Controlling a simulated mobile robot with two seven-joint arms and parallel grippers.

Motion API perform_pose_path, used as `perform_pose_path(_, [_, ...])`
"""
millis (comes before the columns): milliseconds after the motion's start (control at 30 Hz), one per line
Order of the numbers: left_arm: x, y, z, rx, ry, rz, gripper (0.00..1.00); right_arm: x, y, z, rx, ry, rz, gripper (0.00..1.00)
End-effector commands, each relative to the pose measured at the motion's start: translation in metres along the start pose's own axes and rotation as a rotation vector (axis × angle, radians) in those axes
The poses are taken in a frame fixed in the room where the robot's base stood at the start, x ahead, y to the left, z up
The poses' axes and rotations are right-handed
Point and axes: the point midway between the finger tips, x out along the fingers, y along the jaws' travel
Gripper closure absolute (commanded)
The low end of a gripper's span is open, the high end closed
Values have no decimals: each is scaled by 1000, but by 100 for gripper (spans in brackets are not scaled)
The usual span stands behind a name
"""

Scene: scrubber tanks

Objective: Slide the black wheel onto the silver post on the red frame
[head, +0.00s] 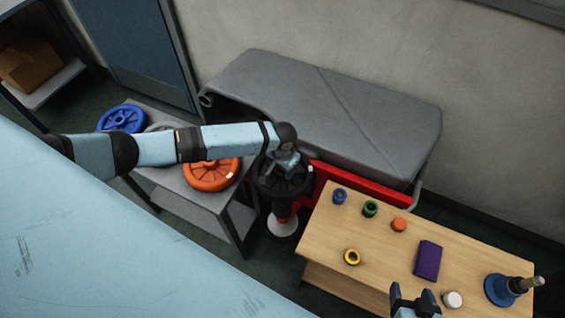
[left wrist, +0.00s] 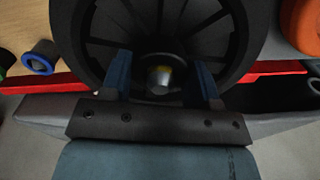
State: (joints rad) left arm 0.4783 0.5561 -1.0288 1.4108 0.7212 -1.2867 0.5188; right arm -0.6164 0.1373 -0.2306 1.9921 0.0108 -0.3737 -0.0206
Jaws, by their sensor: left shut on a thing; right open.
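The black wheel (head: 283,178) has spokes and lies roughly flat above a red and white stand at the end of the red frame (head: 365,190). My left gripper (head: 284,160) is shut on the wheel at its hub, from above. In the left wrist view the black wheel (left wrist: 205,30) fills the middle, with a finger on each side of the hub. The silver post (left wrist: 160,79) shows its end at the hub's centre; how far the wheel sits down it cannot be told. My right gripper (head: 415,296) is open and empty at the bottom edge.
A grey table (head: 168,190) at left holds an orange wheel (head: 210,175) and a blue wheel (head: 122,118). A wooden table (head: 385,250) at right holds several small rings, a purple box (head: 427,261) and a blue-based post (head: 505,288). A grey padded bench (head: 320,115) stands behind.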

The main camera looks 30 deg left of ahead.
Motion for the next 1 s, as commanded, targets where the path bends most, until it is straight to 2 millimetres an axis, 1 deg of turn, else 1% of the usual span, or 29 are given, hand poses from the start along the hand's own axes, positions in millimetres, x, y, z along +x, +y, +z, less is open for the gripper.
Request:
perform_pose_path(900, [2,0,-1,0,2,1,73,-3,0,-4,0,-1,0,30])
perform_pose_path(933, [2,0,-1,0,2,1,38,-3,0,-4,0,-1,0,30])
perform_pose_path(967, [2,0,-1,0,2,1,31,-3,0,-4,0,-1,0,30])
perform_pose_path(1000, [2,0,-1,0,2,1,22,-3,0,-4,0,-1,0,30])
